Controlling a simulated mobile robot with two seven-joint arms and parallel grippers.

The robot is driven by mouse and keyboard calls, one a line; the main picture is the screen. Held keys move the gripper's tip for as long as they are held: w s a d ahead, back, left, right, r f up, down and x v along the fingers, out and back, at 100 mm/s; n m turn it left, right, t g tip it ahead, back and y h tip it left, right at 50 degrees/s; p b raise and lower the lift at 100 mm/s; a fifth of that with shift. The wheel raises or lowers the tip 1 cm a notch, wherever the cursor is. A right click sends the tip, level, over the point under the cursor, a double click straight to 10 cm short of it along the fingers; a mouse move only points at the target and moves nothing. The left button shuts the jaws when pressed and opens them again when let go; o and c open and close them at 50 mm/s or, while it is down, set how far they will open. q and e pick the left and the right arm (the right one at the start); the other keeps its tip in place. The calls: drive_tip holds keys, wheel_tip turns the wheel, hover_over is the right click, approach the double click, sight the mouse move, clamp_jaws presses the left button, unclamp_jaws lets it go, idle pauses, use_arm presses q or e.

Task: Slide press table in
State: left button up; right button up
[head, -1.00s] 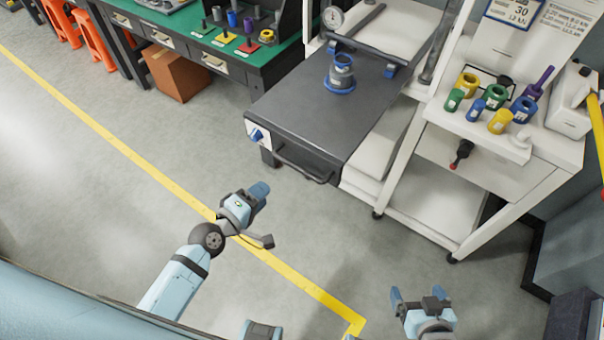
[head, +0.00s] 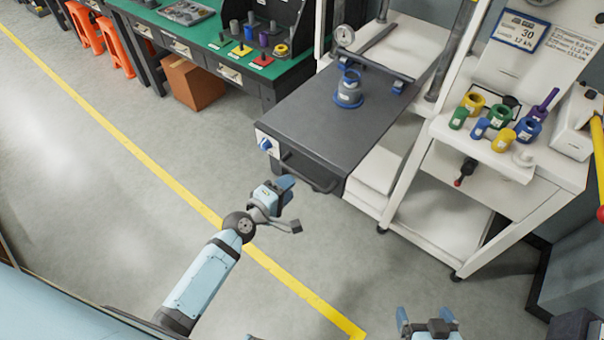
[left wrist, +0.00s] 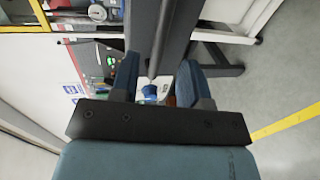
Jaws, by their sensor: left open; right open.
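The press table (head: 300,112) is a dark grey slab sticking out toward me from the white press frame (head: 405,165). A dark bar handle (head: 308,180) is on its front edge, with a blue knob (head: 266,144) to the left. A blue-grey ring-shaped piece (head: 348,92) stands on the slab. My left gripper (head: 287,188) is open, just in front of and below the handle. In the left wrist view a dark bar lies ahead of its spread fingers (left wrist: 158,80); I cannot tell whether it is between them. My right gripper (head: 427,318) is open and empty at the bottom edge.
A shelf (head: 480,140) with several coloured rings and plugs stands on the right. A green-topped bench (head: 215,40) is at the back left, with a cardboard box (head: 194,82) under it. A yellow line (head: 150,160) crosses the clear grey floor.

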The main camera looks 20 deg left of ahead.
sight(300, 177)
use_arm(q)
drive_tip(key=shift+x, duration=3.45)
clamp_jaws()
